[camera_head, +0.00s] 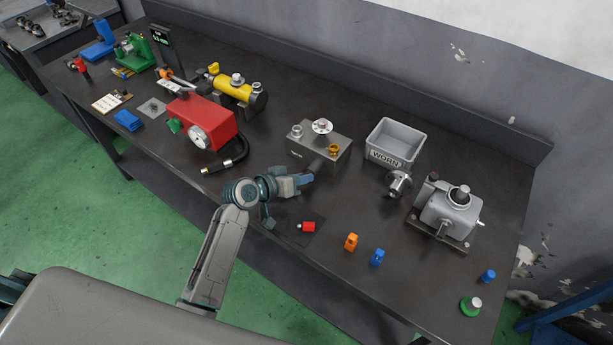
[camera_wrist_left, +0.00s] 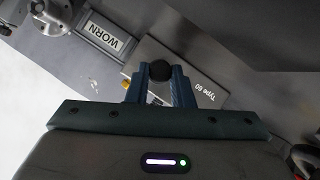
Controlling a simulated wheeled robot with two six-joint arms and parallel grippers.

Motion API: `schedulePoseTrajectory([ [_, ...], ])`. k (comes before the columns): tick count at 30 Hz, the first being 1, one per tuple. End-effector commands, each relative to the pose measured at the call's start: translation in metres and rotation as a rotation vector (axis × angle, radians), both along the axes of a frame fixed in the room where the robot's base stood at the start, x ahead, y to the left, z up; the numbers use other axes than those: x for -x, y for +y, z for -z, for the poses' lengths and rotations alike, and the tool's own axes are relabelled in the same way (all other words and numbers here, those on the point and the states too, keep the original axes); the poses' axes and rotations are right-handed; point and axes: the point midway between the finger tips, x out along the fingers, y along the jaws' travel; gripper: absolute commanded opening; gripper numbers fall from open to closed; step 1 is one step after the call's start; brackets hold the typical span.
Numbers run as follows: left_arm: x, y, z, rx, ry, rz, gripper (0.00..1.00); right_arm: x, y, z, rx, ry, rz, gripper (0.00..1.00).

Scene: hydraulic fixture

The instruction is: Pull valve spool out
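The grey metal valve block (camera_head: 320,146) stands mid-table, with round fittings and a brass-coloured part on top. Its face marked "Type 60" shows in the left wrist view (camera_wrist_left: 180,72). The dark cylindrical valve spool (camera_head: 317,165) sticks out of the block's near side. Its round black end (camera_wrist_left: 160,70) sits between the fingertips of my left gripper (camera_wrist_left: 160,78). Both fingers appear to touch its sides, with no clear gap, so the gripper looks shut on it. In the head view my left gripper (camera_head: 309,178) reaches the spool from the front left. My right gripper is not in view.
A grey bin marked "WORN" (camera_head: 395,143) stands right of the block, with a metal flanged part (camera_head: 398,184) before it. A grey pump housing (camera_head: 449,210) is farther right. A red unit (camera_head: 201,121) stands left. A dark mat (camera_head: 303,235) lies in front.

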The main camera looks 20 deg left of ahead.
Motion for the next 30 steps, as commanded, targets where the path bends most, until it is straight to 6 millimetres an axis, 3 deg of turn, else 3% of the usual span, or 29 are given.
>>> schedulePoseTrajectory([
  [11, 0.002, 0.001, 0.000, 0.000, 0.001, 0.000, 0.00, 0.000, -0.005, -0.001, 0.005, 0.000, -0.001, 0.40],
  [30, 0.031, 0.012, 0.000, -0.001, 0.000, -0.001, 0.00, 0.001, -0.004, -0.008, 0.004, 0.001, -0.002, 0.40],
])
